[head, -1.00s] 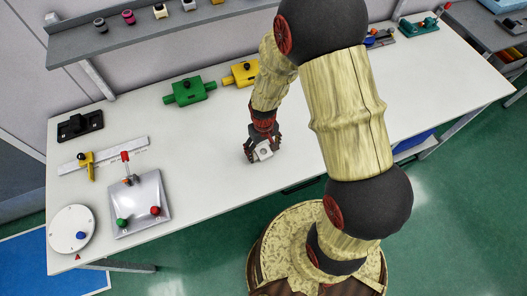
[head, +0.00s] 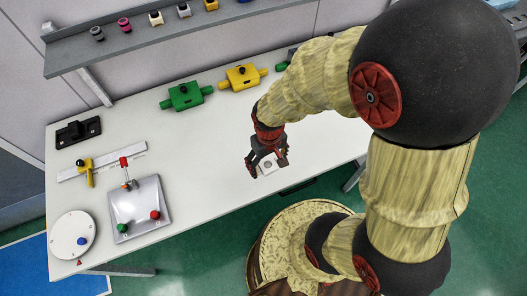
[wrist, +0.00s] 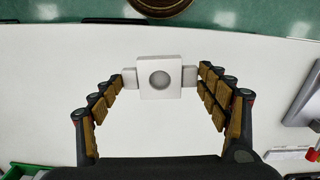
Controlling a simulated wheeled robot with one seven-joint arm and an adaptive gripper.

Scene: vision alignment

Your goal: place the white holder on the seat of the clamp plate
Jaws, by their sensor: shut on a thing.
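The white holder (head: 267,165) is a small square block with a round recess. In the wrist view the holder (wrist: 160,92) has a tab on each side, and the fingers of my gripper (wrist: 160,82) are shut on these tabs. In the head view my gripper (head: 268,160) is over the front middle of the white table, but the gap under the holder is hard to judge. The clamp plate (head: 137,212) is a silvery square plate to the left, with a red-handled clamp at its back and green and red knobs in front. Its seat is hard to make out.
A white dial (head: 72,234) with a blue knob lies left of the plate. Behind the plate are a ruler (head: 120,161) with a yellow slider and a black block (head: 78,131). Green (head: 187,96) and yellow (head: 243,77) blocks stand at the back. Tabletop between plate and gripper is clear.

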